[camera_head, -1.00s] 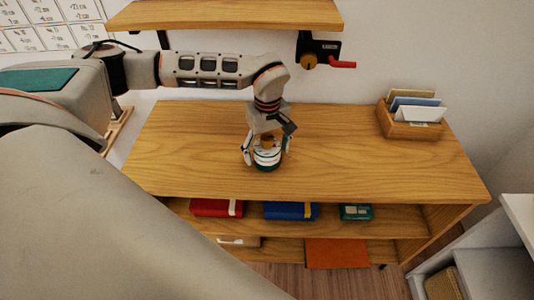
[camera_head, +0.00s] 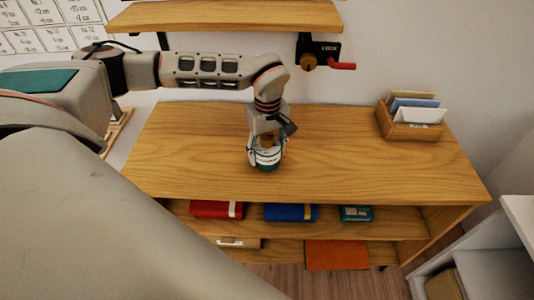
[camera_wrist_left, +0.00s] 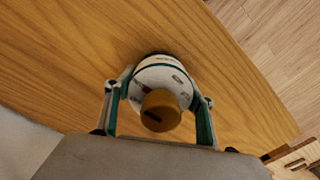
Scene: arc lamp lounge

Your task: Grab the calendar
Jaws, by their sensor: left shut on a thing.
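The calendar (camera_head: 267,158) looks like a short round stack of white rings with printed marks, a dark green base and a brown knob on top. It stands upright on the wooden cabinet top (camera_head: 350,160), near the middle. In the left wrist view the calendar (camera_wrist_left: 162,76) sits between the two fingers, with its knob towards the camera. My left gripper (camera_head: 266,150) reaches down from above and is shut on its sides. In the left wrist view the fingers of the left gripper (camera_wrist_left: 160,100) flank it. My right gripper is not in view.
A wooden letter holder (camera_head: 408,128) with cards stands at the back right of the cabinet top. A wall shelf (camera_head: 225,14) and a black box with a red handle (camera_head: 320,55) are above. Red (camera_head: 217,209) and blue (camera_head: 290,211) books lie on the shelf below.

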